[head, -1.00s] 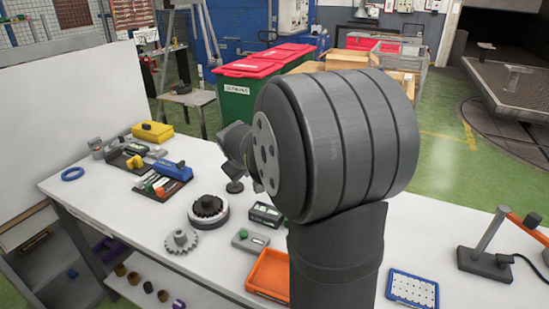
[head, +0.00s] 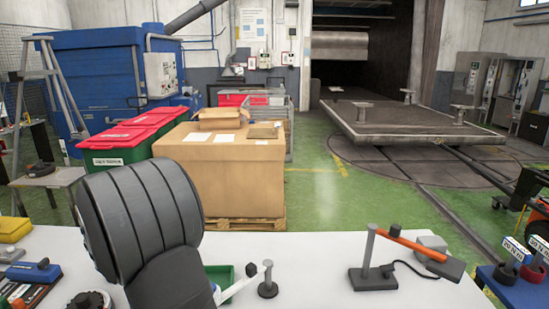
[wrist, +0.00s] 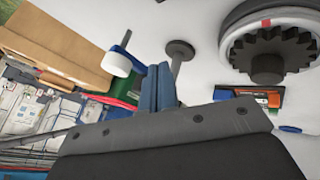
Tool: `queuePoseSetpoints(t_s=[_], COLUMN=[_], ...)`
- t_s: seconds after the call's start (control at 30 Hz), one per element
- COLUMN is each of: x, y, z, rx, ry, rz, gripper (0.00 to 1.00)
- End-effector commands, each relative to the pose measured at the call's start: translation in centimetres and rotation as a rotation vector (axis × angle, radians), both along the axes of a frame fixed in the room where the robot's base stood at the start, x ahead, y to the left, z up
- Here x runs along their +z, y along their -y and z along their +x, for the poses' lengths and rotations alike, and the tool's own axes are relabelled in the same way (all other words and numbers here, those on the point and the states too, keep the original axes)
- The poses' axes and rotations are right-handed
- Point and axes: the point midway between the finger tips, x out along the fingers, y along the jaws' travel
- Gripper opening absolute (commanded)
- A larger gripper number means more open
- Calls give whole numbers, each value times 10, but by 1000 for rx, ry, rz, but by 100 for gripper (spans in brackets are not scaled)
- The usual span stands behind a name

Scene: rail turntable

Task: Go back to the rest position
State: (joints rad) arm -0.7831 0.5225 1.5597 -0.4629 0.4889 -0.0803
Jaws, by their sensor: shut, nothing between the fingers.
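My gripper (wrist: 158,88) shows in the wrist view as two blue fingers side by side, shut and empty. It is tilted above the white worktop and holds nothing. In the head view my dark grey arm joint stands at the left front and the gripper cannot be seen behind it. In the wrist view a dark toothed gear (wrist: 268,62) inside a pale ring lies to the right of the fingers. A round-headed post (wrist: 181,48) stands just beyond the fingertips.
A white worktop (head: 320,255) runs across the front. A green tray (head: 219,272) and dark post (head: 268,284) sit beside my arm. A cardboard box (head: 235,170) stands behind the worktop.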

Motion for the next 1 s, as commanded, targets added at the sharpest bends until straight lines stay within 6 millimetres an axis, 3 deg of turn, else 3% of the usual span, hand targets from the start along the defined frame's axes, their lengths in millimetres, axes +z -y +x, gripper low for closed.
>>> queuePoseSetpoints(t_s=[0.17, 0.43, 0.83, 1.0], x=[-15, -13, -14, -13], y=[-6, -6, -6, -6], z=[21, 47, 49, 37], rx=[-2, -1, 0, 2], ry=[-1, 1, 1, 0], rz=[0, 0, 0, -1], gripper=[0, 0, 0, 0])
